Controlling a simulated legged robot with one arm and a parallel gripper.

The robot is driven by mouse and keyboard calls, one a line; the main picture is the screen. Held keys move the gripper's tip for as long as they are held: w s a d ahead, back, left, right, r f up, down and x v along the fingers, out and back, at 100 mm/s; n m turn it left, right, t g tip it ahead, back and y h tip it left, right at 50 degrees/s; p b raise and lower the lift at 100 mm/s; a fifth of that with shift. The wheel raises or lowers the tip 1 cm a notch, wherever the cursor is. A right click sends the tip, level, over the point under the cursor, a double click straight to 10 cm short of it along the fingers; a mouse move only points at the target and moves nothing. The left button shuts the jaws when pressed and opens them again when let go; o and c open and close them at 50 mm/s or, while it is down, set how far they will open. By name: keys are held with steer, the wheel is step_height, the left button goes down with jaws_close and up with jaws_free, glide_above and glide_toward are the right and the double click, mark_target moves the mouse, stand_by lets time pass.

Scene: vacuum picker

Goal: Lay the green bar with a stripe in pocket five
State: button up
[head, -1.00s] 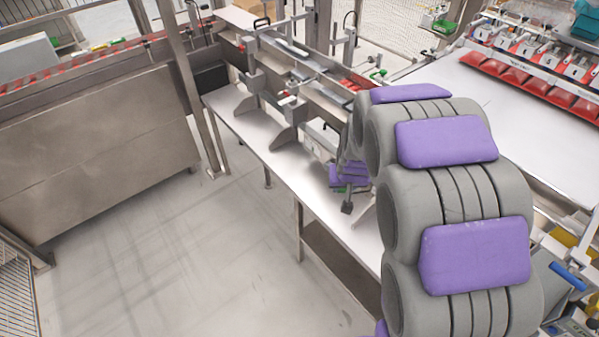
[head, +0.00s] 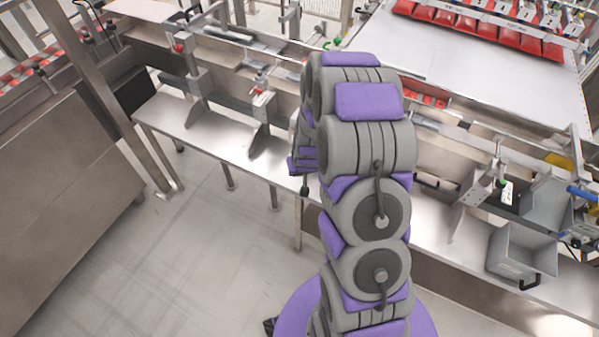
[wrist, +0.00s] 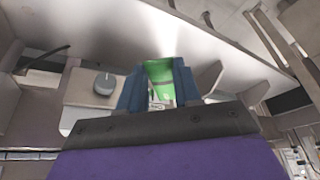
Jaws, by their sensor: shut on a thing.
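In the wrist view, my gripper (wrist: 158,88) has its two blue fingers closed on a green bar (wrist: 158,70). Only part of the bar shows between the fingers, and I cannot make out its stripe. In the head view, my arm hides most of the gripper and the bar. A dark tip of my arm's end shows just left of the arm, over the steel bench. I cannot tell which place is pocket five.
A narrow steel bench (head: 228,140) with upright brackets runs beside my arm. A grey open bin (head: 520,255) stands at right. Red packs (head: 480,25) line the far edge of a wide pale table (head: 460,70). Open floor (head: 150,255) lies at left.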

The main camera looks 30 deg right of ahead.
steer(key=s+d+f+m+h+p, duration=0.1)
steer(key=s+d+f+m+p, duration=0.15)
steer(key=s+d+f, duration=0.65)
steer(key=shift+m, duration=0.25)
steer(key=w+a+f, duration=0.1)
steer(key=w, duration=0.3)
steer(key=w+a+f+b, duration=0.1)
steer(key=w+a, duration=0.1)
steer(key=w, duration=0.3)
steer(key=w+a+f+b, duration=0.1)
steer(key=w, duration=0.4)
steer(key=shift+a+f, duration=0.2)
steer(key=shift+f, duration=0.05)
steer(key=shift+w+a, duration=0.4)
steer(key=f, duration=0.2)
steer(key=d+f+b, duration=0.1)
steer(key=shift+f+g, duration=0.3)
steer(key=shift+f, duration=0.1)
steer(key=shift+r, duration=0.1)
steer(key=shift+a, duration=0.15)
